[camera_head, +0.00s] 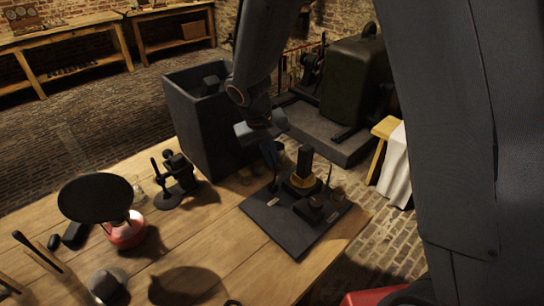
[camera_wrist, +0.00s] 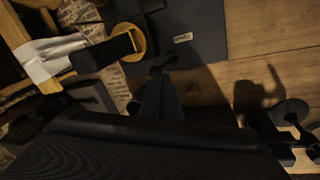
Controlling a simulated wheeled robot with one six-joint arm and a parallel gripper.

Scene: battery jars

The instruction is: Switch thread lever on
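A dark square base plate (camera_head: 292,238) lies on the wooden table near its right edge. It bears a black upright block with a brass ring (camera_head: 303,183), a low dark block (camera_head: 309,210) and small levers. A thin dark lever (camera_head: 272,184) stands at the plate's left side near a small label; the label's writing is too small to read. My gripper (camera_head: 272,160) is above and beside this lever, pointing down. In the wrist view its fingers (camera_wrist: 162,82) look closed together, with the dark lever tip (camera_wrist: 163,63) right at their ends; I cannot tell whether they touch.
A small black device (camera_head: 176,182) and a round black plate on a red base (camera_head: 96,197) stand to the left. A stool with white cloth (camera_head: 394,165) is beyond the table's right side.

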